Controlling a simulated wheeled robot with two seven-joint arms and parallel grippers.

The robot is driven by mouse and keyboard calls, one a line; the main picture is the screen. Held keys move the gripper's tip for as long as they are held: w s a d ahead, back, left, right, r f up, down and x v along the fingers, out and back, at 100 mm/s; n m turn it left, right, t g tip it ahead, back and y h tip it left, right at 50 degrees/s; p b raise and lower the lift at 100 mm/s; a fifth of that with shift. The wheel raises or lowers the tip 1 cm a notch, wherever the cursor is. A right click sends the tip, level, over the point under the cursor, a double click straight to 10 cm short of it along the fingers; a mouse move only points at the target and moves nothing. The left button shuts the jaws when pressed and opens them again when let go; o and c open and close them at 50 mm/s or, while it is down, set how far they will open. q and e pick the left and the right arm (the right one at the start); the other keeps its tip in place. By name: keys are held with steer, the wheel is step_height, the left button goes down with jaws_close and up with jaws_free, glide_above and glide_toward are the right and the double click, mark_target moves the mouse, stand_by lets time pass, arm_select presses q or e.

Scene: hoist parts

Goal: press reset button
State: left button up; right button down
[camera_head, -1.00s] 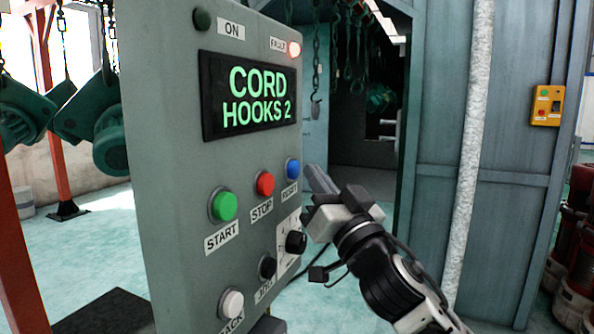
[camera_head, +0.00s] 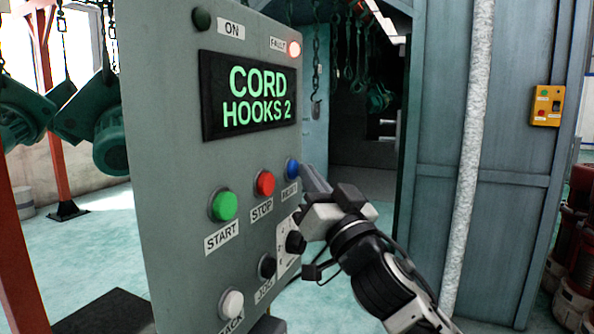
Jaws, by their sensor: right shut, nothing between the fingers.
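A grey control panel (camera_head: 165,200) stands upright at the left centre. The blue button (camera_head: 292,169), whose label below is partly legible as RESET, sits at the right end of a row with the red STOP button (camera_head: 265,184) and the green START button (camera_head: 224,206). The screen (camera_head: 249,95) reads CORD HOOKS 2. My right gripper (camera_head: 306,170) is shut and empty, its fingertips close to the right side of the blue button. I cannot tell whether they touch it. My left gripper is not in view.
Below the row are a black selector knob (camera_head: 295,242), a black JOG button (camera_head: 267,266) and a white button (camera_head: 231,304). Green hoists (camera_head: 110,130) hang at the left. A yellow control box (camera_head: 547,105) is on the wall at right. Open floor lies behind the panel.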

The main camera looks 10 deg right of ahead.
steer(key=shift+w+a, duration=0.1)
stand_by(0.6)
steer(key=shift+s+d, duration=0.45)
steer(key=shift+d, duration=0.2)
steer(key=shift+d, duration=0.1)
steer(key=s+d, duration=0.1)
steer(key=d, duration=0.1)
steer(key=s+d, duration=0.1)
steer(key=d, duration=0.1)
steer(key=shift+s+p, duration=0.4)
